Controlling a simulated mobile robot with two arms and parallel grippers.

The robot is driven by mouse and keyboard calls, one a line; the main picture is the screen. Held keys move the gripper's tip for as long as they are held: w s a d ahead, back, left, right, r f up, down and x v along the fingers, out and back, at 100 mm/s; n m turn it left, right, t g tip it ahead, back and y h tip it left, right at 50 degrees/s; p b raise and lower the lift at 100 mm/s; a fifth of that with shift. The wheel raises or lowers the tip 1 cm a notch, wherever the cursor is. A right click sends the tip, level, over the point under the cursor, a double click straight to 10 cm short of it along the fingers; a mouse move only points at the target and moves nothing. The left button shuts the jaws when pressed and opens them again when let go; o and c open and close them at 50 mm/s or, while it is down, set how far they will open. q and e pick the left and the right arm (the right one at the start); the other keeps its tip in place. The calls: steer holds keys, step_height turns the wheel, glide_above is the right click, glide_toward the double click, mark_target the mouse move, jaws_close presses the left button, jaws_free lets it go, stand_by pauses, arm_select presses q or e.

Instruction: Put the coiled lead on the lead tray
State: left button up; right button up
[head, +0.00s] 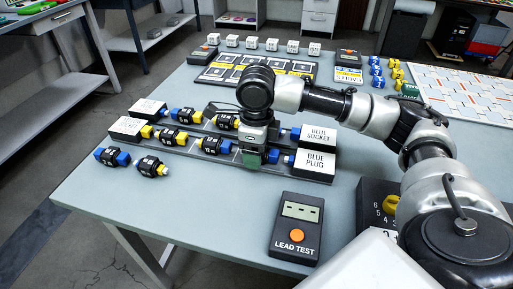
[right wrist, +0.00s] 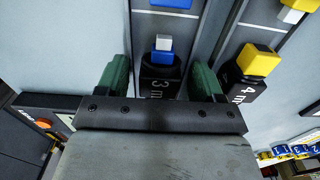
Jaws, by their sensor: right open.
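Several black leads with yellow or blue ends lie near the table's middle; I cannot tell which is the coiled lead. Two long grey trays carry end blocks; the front one (head: 190,150) ends at the BLUE PLUG block (head: 314,163). My right gripper (head: 260,158) is low over this tray's right part. In the right wrist view its green fingers (right wrist: 152,80) are open, one either side of a black "3 m" lead (right wrist: 160,86) with a blue end. My left gripper is out of view.
The LEAD TEST box (head: 297,227) stands in front of the trays. A dark board (head: 205,75), white blocks (head: 251,42) and a patterned panel (head: 465,95) lie farther back. The table's front left corner (head: 85,200) is clear.

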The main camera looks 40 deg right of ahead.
steer(key=shift+r, duration=0.1)
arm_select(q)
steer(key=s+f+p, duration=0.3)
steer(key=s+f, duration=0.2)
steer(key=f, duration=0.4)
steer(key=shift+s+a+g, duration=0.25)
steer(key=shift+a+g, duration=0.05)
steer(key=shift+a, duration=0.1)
arm_select(e)
step_height(320, 180, up, 12)
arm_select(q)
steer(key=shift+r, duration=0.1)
